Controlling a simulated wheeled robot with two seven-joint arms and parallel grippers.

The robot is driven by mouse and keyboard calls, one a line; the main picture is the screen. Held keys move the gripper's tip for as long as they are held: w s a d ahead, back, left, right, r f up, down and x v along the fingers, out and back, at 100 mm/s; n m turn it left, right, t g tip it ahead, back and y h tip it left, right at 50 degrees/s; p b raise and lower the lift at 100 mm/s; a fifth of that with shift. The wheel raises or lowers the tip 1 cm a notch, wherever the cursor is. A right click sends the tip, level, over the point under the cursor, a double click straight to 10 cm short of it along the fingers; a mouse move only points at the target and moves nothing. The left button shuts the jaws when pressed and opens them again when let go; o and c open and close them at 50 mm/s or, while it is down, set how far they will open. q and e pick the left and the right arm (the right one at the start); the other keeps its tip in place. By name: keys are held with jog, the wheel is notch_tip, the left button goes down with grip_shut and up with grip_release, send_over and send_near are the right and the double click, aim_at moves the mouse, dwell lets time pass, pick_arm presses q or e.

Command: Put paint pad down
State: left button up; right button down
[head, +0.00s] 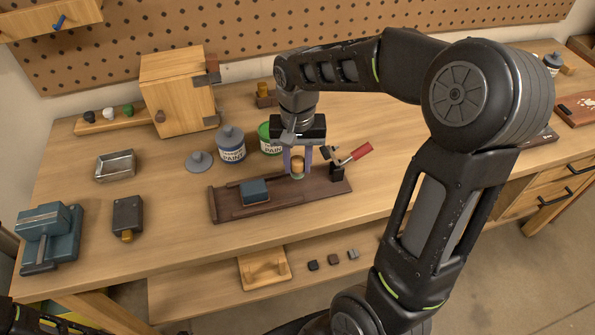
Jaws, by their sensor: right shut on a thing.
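My right gripper (297,160) reaches down over the back right part of a dark wooden tray-like board (227,207). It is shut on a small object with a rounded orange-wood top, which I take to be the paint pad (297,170). The gripper's fingers partly hide it, and I cannot tell whether its underside touches the board. A blue block (255,191) sits on the board to the left. My left gripper does not show.
Two paint cans, one blue-labelled (231,147) and one green-lidded (268,139), stand behind the board. A red-handled clamp (352,155) is close on the right. A metal tray (116,166), wooden box (175,95) and blue vise (48,235) are left. Bench in front is clear.

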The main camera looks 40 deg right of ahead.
aim_at(298, 174)
jog(key=shift+f, duration=1.85)
jog(key=shift+f, duration=0.15)
jog(key=c, duration=1.1)
grip_release()
notch_tip(298, 174, up, 12)
jog(key=shift+r, duration=0.2)
jog(key=shift+f, duration=0.1)
